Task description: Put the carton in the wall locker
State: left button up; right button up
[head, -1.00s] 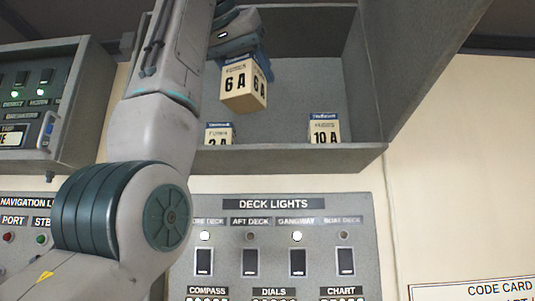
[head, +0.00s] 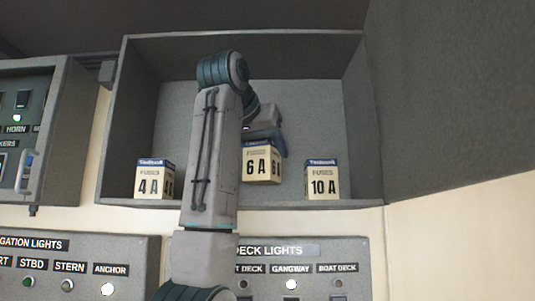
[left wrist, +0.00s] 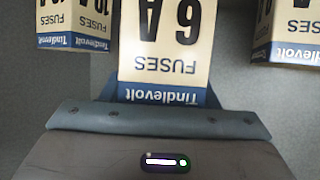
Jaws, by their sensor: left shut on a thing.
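The carton (head: 257,166), cream with a blue top band and marked 6 A, is upright inside the open wall locker (head: 290,100), between other fuse cartons. My left gripper (head: 265,143) is shut on its upper part from above and behind my arm. The carton also shows upside down in the left wrist view (left wrist: 168,50), with the gripper (left wrist: 160,98) at its blue-banded end. My right gripper is not in view.
A 4 A carton (head: 149,180) stands at the locker's left and a 10 A carton (head: 322,181) at its right. My arm covers part of the space between 4 A and 6 A. Switch panels (head: 290,270) lie below; another cabinet (head: 45,130) is at left.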

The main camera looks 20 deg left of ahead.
aim_at(267, 168)
pick_arm(q)
jog(key=shift+w, duration=0.45)
jog(key=shift+w+f+p, duration=0.15)
jog(key=shift+f+p, duration=0.4)
jog(key=shift+f, duration=0.05)
jog(key=shift+w+f+p, duration=0.15)
jog(key=shift+f+p, duration=0.35)
jog(key=shift+f, duration=0.05)
jog(key=shift+w+f, duration=0.1)
jog(key=shift+f, duration=0.65)
jog(key=o, duration=1.2)
